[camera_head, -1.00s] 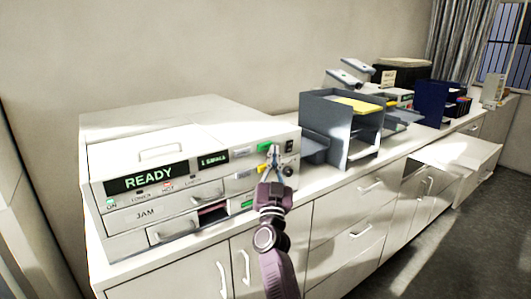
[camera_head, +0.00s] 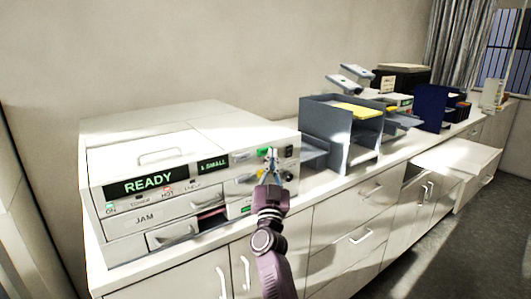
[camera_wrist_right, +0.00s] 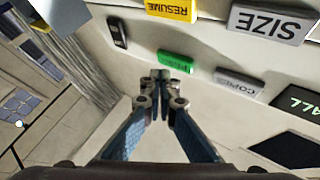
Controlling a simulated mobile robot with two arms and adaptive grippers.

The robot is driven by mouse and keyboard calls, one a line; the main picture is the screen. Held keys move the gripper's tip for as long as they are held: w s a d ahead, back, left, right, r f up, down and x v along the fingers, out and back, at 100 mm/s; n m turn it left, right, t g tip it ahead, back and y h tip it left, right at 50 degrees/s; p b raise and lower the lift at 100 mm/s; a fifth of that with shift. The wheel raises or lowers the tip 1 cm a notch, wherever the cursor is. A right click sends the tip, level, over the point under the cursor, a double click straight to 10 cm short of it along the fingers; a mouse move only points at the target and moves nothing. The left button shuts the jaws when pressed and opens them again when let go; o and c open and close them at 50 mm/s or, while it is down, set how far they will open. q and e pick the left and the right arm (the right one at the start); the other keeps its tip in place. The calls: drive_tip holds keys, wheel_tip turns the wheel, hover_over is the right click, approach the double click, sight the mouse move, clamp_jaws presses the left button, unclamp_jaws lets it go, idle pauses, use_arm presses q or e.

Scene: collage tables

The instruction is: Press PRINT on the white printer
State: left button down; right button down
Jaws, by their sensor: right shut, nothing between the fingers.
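The white printer (camera_head: 200,128) stands on the left of the counter; its display reads READY (camera_head: 148,182). A green button (camera_head: 264,152) sits high on the right of its front; in the right wrist view this green button (camera_wrist_right: 176,61) has a label too small to read surely. My right gripper (camera_head: 271,152) is shut and empty, its tips in front of the printer beside the green button. In the right wrist view my right gripper (camera_wrist_right: 160,76) has its tips just below the button; I cannot tell whether they touch it. My left gripper is out of view.
In the right wrist view, a yellow RESUME button (camera_wrist_right: 171,9), a grey SIZE button (camera_wrist_right: 268,24) and a grey COPIES button (camera_wrist_right: 238,82) lie around the green one. A black switch (camera_head: 289,151) is to its right. A grey tray rack (camera_head: 325,125) stands right of the printer.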

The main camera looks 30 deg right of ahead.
drive_tip(key=shift+w, duration=0.1)
idle(0.6)
drive_tip(key=shift+w, duration=0.35)
drive_tip(key=shift+w, duration=0.45)
idle(0.6)
drive_tip(key=shift+s, duration=0.1)
drive_tip(key=shift+s+p, duration=0.45)
drive_tip(key=shift+s, duration=0.35)
